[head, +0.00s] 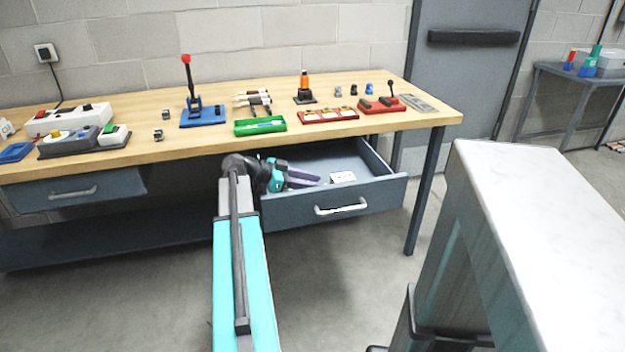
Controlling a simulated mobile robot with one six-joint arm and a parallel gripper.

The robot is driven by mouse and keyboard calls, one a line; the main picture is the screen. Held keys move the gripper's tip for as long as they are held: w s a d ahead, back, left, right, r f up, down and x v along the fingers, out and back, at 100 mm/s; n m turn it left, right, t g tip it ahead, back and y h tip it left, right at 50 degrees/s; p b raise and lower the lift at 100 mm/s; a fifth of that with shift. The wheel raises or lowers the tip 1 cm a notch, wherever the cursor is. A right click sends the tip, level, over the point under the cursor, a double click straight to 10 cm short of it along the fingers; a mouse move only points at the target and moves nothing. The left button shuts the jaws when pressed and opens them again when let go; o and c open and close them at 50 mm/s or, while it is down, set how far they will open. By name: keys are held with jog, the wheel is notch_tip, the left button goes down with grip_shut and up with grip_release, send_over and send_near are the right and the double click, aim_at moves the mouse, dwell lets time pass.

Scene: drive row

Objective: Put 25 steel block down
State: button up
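My gripper (318,181) reaches into the open right drawer (388,190) under the workbench, its fingers pointing right. Whether the fingers are apart or together is too small to tell, and no block shows clearly between them. A small white piece with dark marks (343,177) lies in the drawer just right of the fingertips. Small grey blocks stand on the bench top, one at the left (158,134) and one at the back right (338,90). No number 25 can be read on any of them.
The wooden bench top (200,150) holds a blue lever stand (203,116), a green tray (260,126), red trays (328,115) and a power strip (68,118). A closed drawer (75,190) is at left. A pale-topped block (545,220) fills the right foreground.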

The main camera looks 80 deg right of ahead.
jog(key=shift+w+a, duration=0.1)
jog(key=shift+w, duration=0.25)
jog(key=v, duration=1.1)
jog(key=shift+r+p, duration=0.3)
jog(key=shift+r, duration=0.15)
